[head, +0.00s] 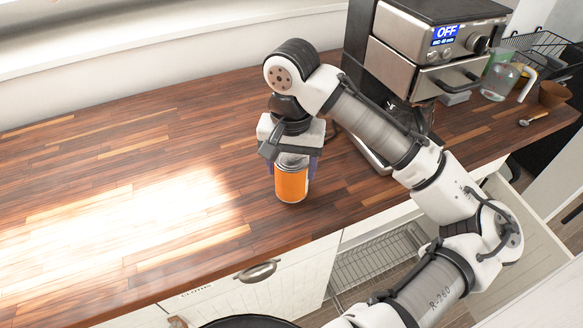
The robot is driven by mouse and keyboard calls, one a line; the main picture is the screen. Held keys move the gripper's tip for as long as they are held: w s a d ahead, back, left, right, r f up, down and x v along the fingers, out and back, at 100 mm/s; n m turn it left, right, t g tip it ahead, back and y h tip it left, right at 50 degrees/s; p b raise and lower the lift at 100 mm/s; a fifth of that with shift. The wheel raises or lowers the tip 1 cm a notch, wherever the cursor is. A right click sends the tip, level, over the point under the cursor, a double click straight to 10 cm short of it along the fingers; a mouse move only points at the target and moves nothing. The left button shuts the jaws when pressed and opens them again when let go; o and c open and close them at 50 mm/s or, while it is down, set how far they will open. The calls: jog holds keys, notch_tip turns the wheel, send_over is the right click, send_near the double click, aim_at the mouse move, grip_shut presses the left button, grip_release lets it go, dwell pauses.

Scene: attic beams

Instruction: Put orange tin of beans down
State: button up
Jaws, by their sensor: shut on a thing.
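The orange tin of beans (291,184) is upright near the front edge of the wooden counter (110,190) in the head view. My gripper (292,162) comes down from above and is shut on the tin's upper part. The fingers hide part of the tin's top. The tin's base is at or just above the wood; I cannot tell whether it touches.
A black and steel coffee machine (415,50) stands right of the tin, behind my arm. A clear jug (500,78), a brown cup (553,94), a spoon (533,118) and a wire rack (540,50) are at far right. The counter's left side is clear.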

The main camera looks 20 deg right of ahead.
jog(key=shift+f, duration=0.75)
jog(key=shift+f, duration=0.1)
jog(key=o, duration=1.3)
notch_tip(320, 180, up, 12)
jog(key=shift+r, duration=0.15)
